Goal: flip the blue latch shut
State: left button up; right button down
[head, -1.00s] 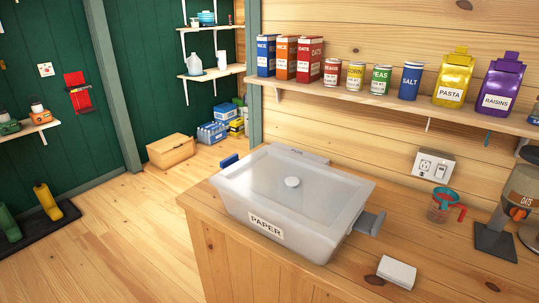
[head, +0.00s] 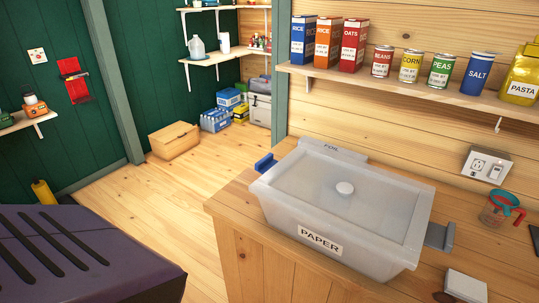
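A translucent lidded bin (head: 345,205) labelled PAPER stands on the wooden counter, its lid lying on top with a round white knob. The blue latch (head: 265,163) sticks out at the bin's left end, near the back corner. It appears to stand out from the rim rather than lie flat on it. A grey latch (head: 439,236) sticks out at the right end. Neither of my grippers is in view.
The wooden counter (head: 235,208) has a narrow free strip left of the bin. A small white block (head: 465,285) and a measuring cup (head: 502,210) stand to the right. A shelf of boxes and cans (head: 400,85) hangs above. A dark slotted surface (head: 80,255) fills the lower left.

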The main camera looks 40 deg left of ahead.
aim_at(265, 164)
jog(key=j+z, duration=0.35)
jog(key=j, duration=0.7)
jog(key=k+j, duration=0.1)
jog(key=j, duration=1.3)
jog(key=k+j, duration=0.15)
jog(key=j, duration=0.5)
jog(key=z, duration=0.05)
